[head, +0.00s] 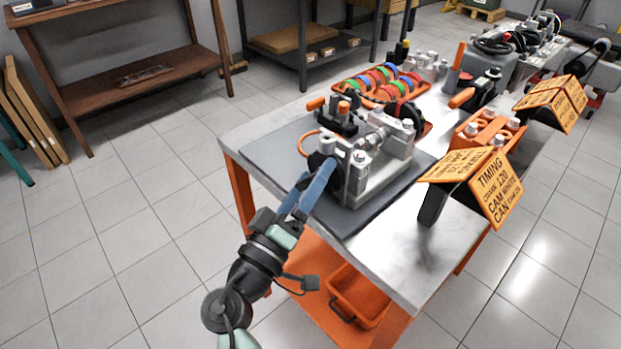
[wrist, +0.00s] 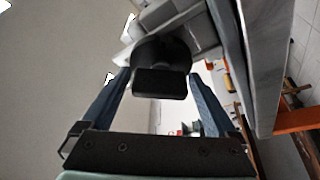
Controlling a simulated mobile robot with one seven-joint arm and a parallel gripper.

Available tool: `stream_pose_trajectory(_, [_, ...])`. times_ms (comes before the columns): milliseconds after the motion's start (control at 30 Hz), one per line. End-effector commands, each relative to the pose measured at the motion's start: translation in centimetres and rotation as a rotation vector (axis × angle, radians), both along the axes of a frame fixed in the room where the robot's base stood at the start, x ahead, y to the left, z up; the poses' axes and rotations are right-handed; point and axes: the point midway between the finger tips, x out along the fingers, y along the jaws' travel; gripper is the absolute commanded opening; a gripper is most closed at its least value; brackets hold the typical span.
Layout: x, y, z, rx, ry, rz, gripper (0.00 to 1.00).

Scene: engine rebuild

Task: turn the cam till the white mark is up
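The engine block (head: 372,170) is a grey metal assembly on a dark mat on the steel-topped cart. A black round part with a block-shaped handle (wrist: 160,84), likely the cam's end, sticks out of the block's near left side. It is mostly behind my fingers in the head view. My gripper (head: 317,171) has two long blue fingers and reaches it from the lower left. In the wrist view, the fingers (wrist: 157,76) stand apart on either side of the black handle, with narrow gaps visible. I cannot make out a white mark in either view.
An orange tray of coloured rings (head: 384,84) and an orange holder with bolts (head: 487,135) lie behind the block. An orange bin (head: 357,297) sits below. Floor at left is clear.

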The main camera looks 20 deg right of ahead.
Motion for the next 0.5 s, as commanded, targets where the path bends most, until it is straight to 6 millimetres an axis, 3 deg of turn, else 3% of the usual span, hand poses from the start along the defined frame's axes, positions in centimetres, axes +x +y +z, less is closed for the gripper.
stream_pose_trajectory(33, [-0.01,0.02,0.00,0.000,0.000,0.000,0.71])
stream_pose_trajectory(233, [-0.03,0.02,-0.02,-0.001,0.001,0.000,0.38])
stream_pose_trajectory(500, [-0.05,0.03,0.14,-0.011,0.033,-0.001,0.38])
